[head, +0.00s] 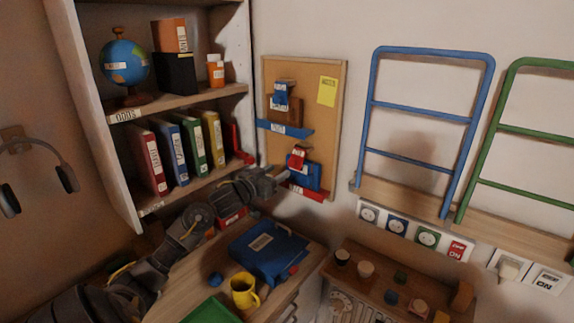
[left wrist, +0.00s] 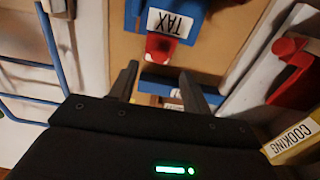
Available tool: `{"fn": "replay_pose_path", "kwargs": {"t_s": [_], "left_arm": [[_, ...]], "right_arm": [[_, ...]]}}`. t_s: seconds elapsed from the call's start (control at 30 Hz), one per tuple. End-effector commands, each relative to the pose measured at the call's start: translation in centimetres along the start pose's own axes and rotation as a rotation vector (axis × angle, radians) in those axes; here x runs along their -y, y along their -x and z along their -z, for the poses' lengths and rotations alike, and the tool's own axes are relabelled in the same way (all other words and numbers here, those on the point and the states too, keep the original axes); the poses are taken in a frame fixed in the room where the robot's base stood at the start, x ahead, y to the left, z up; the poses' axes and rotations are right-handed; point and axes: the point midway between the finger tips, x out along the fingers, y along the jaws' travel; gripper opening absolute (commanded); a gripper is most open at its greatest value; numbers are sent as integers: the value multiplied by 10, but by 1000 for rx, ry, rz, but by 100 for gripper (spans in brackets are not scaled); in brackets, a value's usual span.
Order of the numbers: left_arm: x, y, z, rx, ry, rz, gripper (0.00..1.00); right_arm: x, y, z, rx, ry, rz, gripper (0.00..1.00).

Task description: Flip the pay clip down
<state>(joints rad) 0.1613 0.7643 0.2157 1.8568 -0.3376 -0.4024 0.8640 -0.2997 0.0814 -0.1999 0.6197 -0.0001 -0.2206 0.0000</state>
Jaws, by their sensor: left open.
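A cork board (head: 336,105) on the wall holds two clips. The upper clip (head: 281,92) is blue, over brown paper and a blue strip (head: 285,129). The lower clip (head: 296,159) is red, beside a blue piece (head: 306,176) and above a red strip (head: 308,193). I cannot read which label says pay. My left gripper (head: 284,175) is at the board's lower left, close to the red clip. In the left wrist view my left gripper (left wrist: 160,82) is open and empty, with a red part (left wrist: 160,48) and a TAX label (left wrist: 170,23) beyond its fingers.
A shelf (head: 180,103) with binders and a globe (head: 124,62) stands left of the board. Below are a blue binder (head: 269,250) and a yellow mug (head: 243,291) on a desk. A blue rail frame (head: 420,112) is on the right. A yellow note (head: 327,91) is on the board.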

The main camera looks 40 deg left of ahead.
Motion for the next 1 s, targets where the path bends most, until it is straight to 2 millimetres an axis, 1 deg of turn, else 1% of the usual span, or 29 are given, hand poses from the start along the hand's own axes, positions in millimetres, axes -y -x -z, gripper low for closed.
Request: {"fn": "replay_pose_path", "kwargs": {"t_s": [0.03, 0.1, 0.2, 0.3, 0.5, 0.73, 1.0], "left_arm": [[0, -11, 4, -2, 3, 0, 48], [0, -23, 4, -2, 4, 1, 48], [0, -39, 3, -1, 2, 1, 48], [0, -50, 2, -1, 1, 0, 48], [0, -59, 0, 0, 0, 1, 48], [0, -59, 0, 0, -1, 0, 48], [0, -59, 0, 0, -1, 1, 13]], "right_arm": [[1, 4, 0, 0, 0, 1, 0], [2, 7, 1, 0, -1, 2, 0], [2, 10, 2, -1, -1, 3, 0], [3, 12, 2, -1, -1, 4, 0], [3, 14, 2, -1, -1, 4, 0], [3, 13, 2, -2, -1, 3, 0], [2, 13, 2, -2, -1, 3, 0]]}}
